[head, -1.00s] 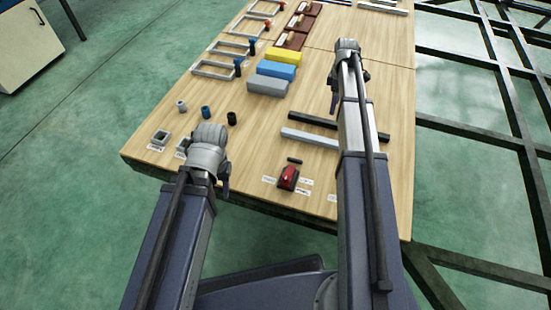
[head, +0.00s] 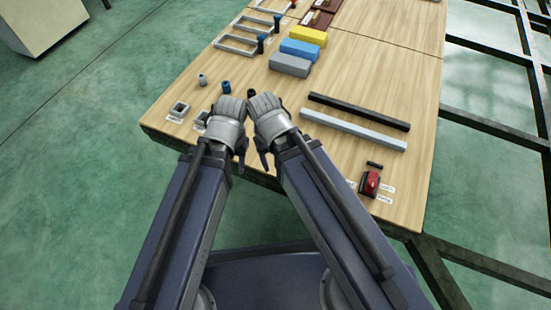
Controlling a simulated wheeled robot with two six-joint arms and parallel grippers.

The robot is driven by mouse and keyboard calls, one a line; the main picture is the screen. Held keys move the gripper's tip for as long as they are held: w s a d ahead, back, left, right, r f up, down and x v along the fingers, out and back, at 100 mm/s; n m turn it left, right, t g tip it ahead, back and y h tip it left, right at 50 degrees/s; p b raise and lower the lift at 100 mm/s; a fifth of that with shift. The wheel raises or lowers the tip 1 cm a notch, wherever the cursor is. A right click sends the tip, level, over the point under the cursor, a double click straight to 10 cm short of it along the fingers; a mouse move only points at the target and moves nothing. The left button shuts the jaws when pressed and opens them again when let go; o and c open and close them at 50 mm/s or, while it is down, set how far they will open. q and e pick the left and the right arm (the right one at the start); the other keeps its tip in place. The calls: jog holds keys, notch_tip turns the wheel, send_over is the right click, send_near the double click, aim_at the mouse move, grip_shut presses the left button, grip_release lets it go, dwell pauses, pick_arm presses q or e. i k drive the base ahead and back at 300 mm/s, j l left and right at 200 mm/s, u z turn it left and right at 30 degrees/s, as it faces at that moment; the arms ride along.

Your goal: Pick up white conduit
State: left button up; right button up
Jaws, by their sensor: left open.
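The white conduit (head: 353,129) is a long pale bar lying flat on the wooden table, right of centre. A black bar (head: 358,111) lies parallel just behind it. My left gripper (head: 240,150) is open over the table's front edge, left of the conduit and apart from it. My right gripper (head: 263,158) is close beside the left one, also left of the conduit; its jaws are mostly hidden by its own wrist. Neither gripper touches the conduit.
Yellow, blue and grey blocks (head: 300,50) lie behind. Small cylinders (head: 202,79) and square pieces (head: 180,109) are at the left. A red device (head: 370,183) sits at the front right corner of the wooden table (head: 415,90). Dark metal frames stand beyond the right edge.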

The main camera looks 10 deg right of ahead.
aim_at(374, 137)
jog(key=z, duration=2.5)
jog(key=k+j+z, duration=0.2)
jog(key=k, duration=0.25)
jog(key=k+j, duration=0.6)
jog(key=k, duration=0.15)
jog(key=i+l, duration=0.2)
jog(key=i, duration=0.2)
